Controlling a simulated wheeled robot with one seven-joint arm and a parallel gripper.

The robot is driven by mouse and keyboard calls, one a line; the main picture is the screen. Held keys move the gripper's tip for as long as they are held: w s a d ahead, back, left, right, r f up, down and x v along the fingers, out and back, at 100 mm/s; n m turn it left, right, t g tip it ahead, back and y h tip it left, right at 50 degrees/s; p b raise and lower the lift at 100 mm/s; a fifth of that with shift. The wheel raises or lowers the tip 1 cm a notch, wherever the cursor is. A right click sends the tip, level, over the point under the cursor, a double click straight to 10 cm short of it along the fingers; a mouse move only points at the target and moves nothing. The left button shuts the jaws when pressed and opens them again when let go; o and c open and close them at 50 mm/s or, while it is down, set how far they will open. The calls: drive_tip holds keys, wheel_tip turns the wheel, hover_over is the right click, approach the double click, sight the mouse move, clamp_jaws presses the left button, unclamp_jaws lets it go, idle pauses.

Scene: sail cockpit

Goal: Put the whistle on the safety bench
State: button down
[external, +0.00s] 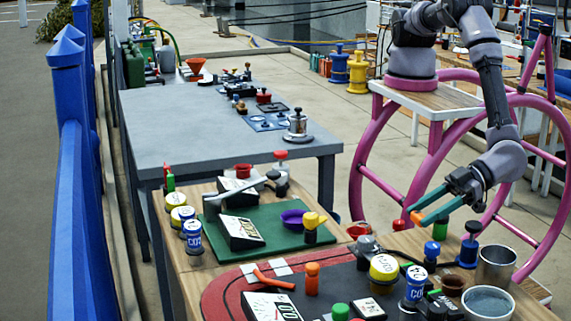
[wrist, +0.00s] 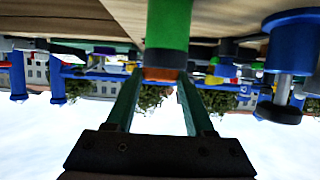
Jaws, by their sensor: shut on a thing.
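My gripper (external: 418,219) reaches down left from the arm at the right of the external view, over the near wooden table. In the wrist view, its two teal fingers (wrist: 160,78) close around a small orange-brown thing (wrist: 162,74), right against a green cylinder (wrist: 168,30). I cannot tell whether this is the whistle, or whether the green part belongs to it. A green piece (external: 440,228) also shows just under the fingers in the external view. I cannot tell surely which surface is the safety bench; a long grey table (external: 165,125) stands at the back left.
A blue-handled stamp (external: 470,245) and metal cups (external: 496,263) stand beside the gripper. Cans, a green mat (external: 275,243) and a red-edged mat (external: 222,293) crowd the near tables. A pink wheel (external: 365,190) stands behind. The grey table's left middle is clear.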

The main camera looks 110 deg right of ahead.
sight(422, 242)
drive_tip(key=shift+f, duration=2.15)
drive_tip(key=shift+f, duration=0.15)
drive_tip(key=shift+c, duration=1.4)
unclamp_jaws()
drive_tip(key=shift+r, duration=0.2)
drive_tip(key=v, duration=1.2)
drive_tip(key=shift+w, duration=0.1)
